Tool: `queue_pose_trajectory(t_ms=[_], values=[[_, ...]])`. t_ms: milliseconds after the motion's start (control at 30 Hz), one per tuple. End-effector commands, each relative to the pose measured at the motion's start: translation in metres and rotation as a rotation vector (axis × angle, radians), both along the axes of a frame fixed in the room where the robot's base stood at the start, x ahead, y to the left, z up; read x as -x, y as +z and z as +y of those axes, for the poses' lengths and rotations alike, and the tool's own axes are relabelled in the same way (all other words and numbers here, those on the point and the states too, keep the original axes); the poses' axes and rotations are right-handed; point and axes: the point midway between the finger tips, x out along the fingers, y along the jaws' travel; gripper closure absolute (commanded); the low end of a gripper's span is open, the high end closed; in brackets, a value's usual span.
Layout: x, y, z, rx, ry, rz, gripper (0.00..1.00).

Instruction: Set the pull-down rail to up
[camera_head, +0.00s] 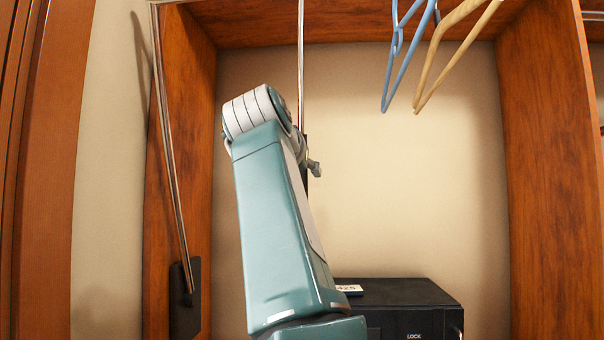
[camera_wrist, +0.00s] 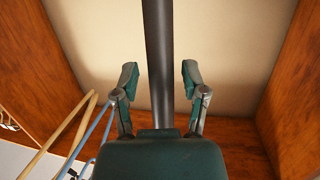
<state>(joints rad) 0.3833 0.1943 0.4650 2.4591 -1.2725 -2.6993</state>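The pull-down rail shows as a thin metal side arm (camera_head: 170,140) rising steeply from a black bracket (camera_head: 187,300) on the left closet panel. Its upper end meets a bar at the top edge of the head view. A slim metal rod (camera_head: 301,60) hangs down from above in the middle, with a dark lower part behind my arm. In the wrist view a dark rod (camera_wrist: 158,60) runs between the fingers of my gripper (camera_wrist: 160,78). The fingers are apart, with gaps on both sides of the rod. In the head view my gripper is mostly hidden behind my arm.
Blue (camera_head: 403,50) and tan (camera_head: 450,45) hangers hang at the upper right, and at the left in the wrist view. A black safe (camera_head: 400,293) stands below, with a small white tag (camera_head: 349,289) on top. Wooden panels (camera_head: 550,150) bound the bay.

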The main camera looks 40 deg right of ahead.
Motion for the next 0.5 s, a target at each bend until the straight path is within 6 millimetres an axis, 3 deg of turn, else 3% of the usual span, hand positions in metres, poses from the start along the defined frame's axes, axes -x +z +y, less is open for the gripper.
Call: queue_pose_trajectory(t_ms=[333, 500], values=[[-0.001, -0.001, -0.001, -0.002, 0.001, 0.003, 0.35], [0.008, 0.003, 0.016, -0.001, 0.004, 0.002, 0.35]])
